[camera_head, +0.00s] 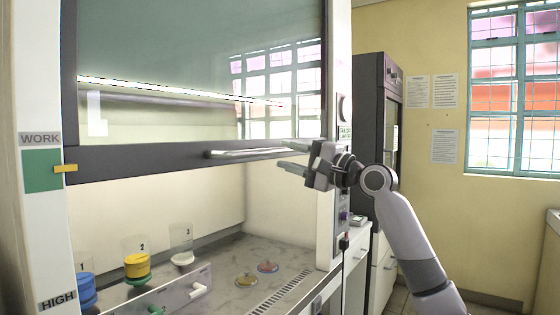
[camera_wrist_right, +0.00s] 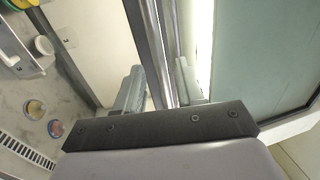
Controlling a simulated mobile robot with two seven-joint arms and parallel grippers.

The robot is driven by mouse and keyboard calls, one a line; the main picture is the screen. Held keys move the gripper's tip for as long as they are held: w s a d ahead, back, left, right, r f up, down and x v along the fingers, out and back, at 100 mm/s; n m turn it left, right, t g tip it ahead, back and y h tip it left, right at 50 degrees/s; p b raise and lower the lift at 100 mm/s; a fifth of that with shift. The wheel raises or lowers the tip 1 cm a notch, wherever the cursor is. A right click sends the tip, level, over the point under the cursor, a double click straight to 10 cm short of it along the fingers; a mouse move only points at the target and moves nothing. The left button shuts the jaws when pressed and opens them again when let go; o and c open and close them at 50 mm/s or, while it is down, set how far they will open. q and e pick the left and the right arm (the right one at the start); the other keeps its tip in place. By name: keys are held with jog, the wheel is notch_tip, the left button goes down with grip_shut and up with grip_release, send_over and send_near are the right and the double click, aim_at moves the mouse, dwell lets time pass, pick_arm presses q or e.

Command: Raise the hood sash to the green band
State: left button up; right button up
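The hood sash (camera_head: 200,75) is a glass pane with a dark lower frame and a silver handle bar (camera_head: 240,154). It stands raised over an open work space. A yellow pointer (camera_head: 66,168) on the sash's left edge lies level with the green band (camera_head: 42,171) on the left post, near the band's middle. My right gripper (camera_head: 292,156) is at the right end of the handle bar. Its fingers are apart, and in the right wrist view the handle bar (camera_wrist_right: 153,45) runs between them (camera_wrist_right: 160,88). Contact is not clear. My left gripper is not in view.
On the hood floor stand jars with blue (camera_head: 86,287) and yellow (camera_head: 138,266) contents, a clear jar (camera_head: 181,245), a white panel (camera_head: 175,293) and two dishes (camera_head: 267,267). A dark cabinet (camera_head: 369,130) stands right of the hood.

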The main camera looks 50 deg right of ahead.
jog(key=shift+b+v, duration=0.5)
jog(key=shift+v, duration=1.05)
